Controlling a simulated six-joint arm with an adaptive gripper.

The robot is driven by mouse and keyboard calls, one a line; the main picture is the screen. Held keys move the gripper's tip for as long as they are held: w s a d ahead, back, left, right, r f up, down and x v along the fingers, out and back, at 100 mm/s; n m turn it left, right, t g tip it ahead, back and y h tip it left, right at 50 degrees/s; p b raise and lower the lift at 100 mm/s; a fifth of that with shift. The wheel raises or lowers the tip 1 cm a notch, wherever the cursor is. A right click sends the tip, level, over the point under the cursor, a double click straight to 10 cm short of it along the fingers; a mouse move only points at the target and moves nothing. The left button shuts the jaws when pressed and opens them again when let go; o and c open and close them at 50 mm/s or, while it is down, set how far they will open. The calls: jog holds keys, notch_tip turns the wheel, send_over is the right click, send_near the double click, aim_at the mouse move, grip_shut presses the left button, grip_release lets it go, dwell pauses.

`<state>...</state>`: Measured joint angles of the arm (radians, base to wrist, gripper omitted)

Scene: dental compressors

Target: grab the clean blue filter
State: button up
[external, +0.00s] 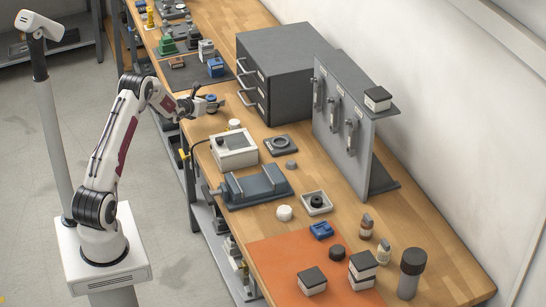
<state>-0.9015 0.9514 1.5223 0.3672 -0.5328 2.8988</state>
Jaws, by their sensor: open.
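My gripper (216,104) is open and reaches over the left edge of the wooden bench, in front of the grey drawer cabinet. A small dark piece with a bluish tint shows at the gripper; I cannot tell whether it is a separate thing or part of the gripper. A blue block-like part (215,68) sits on the dark mat farther back, apart from my gripper. Another blue part (321,230) lies near the orange mat at the front. I cannot tell from this view which blue part is the clean filter.
The grey drawer cabinet (272,75) stands right of my gripper. A white box (234,150) and a dark vise-like fixture (255,188) stand nearer the front. A tool panel (338,125) rises behind. Several small parts crowd the dark mat (184,82) and orange mat (290,262).

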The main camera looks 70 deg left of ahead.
aim_at(211, 97)
dwell(0.5)
jog(key=c, duration=1.1)
jog(key=shift+r, duration=0.1)
jog(key=shift+r, duration=4.9)
